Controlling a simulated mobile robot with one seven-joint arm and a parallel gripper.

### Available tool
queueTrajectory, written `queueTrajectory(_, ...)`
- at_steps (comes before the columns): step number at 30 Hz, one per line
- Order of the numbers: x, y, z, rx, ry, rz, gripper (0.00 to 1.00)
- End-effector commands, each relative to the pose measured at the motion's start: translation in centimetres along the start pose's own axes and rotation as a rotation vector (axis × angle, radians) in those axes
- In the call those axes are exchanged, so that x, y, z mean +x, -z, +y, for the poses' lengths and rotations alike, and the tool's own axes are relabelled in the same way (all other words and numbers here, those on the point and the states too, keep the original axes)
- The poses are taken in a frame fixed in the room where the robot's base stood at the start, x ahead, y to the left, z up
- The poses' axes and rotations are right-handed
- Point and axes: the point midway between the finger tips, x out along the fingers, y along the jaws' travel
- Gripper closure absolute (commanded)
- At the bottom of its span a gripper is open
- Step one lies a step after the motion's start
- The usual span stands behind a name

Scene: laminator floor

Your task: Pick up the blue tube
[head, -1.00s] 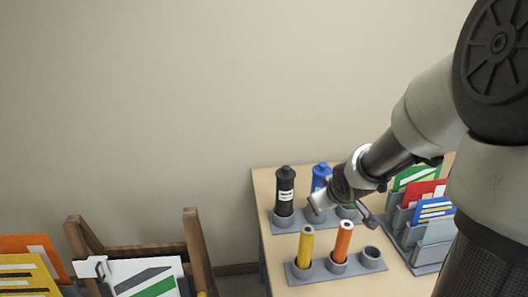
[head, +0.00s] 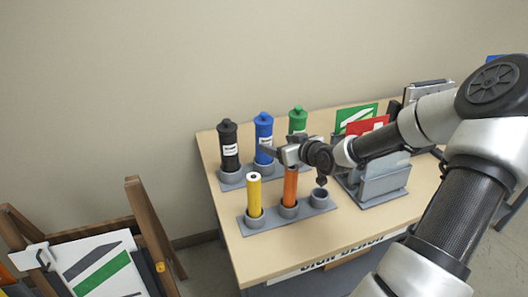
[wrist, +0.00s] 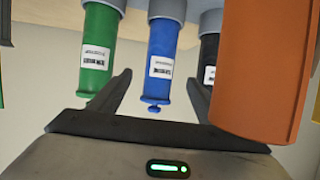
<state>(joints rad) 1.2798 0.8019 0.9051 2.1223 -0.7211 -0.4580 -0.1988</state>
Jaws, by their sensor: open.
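The blue tube (head: 264,137) stands upright in a cup of the grey rear holder (head: 231,178), between a black tube (head: 228,146) and a green tube (head: 298,120). My gripper (head: 272,153) is in front of it, reaching in from the right, and covers part of the tube's lower body. In the wrist view, which is upside down, the blue tube (wrist: 164,70) appears between the two spread fingers of my gripper (wrist: 160,85). The fingers look apart from it. The green tube (wrist: 97,50) is left and the black tube (wrist: 207,60) right there.
A grey rack (head: 382,180) with coloured cards stands to the right. A wooden frame (head: 150,235) stands at the left.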

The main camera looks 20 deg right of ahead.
Motion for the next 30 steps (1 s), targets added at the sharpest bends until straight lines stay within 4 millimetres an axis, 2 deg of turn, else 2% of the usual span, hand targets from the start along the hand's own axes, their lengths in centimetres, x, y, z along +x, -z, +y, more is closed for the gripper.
queueTrajectory(1, 1.1, -0.1, -0.1, 0.001, 0.003, 0.001, 0.30)
queueTrajectory(3, 2.1, 0.0, -0.1, 0.000, 0.001, 0.001, 0.30)
queueTrajectory(11, 4.0, -0.1, -0.1, 0.001, 0.001, -0.001, 0.30)
queueTrajectory(19, 7.8, -0.2, -0.1, 0.001, 0.001, 0.000, 0.30)
queueTrajectory(23, 8.5, -0.2, 0.0, 0.000, 0.000, -0.001, 0.30)
queueTrajectory(29, 8.6, -0.3, 0.0, 0.000, -0.001, -0.001, 0.30)
queueTrajectory(30, 8.6, -0.3, 0.0, 0.000, -0.001, -0.001, 0.37)
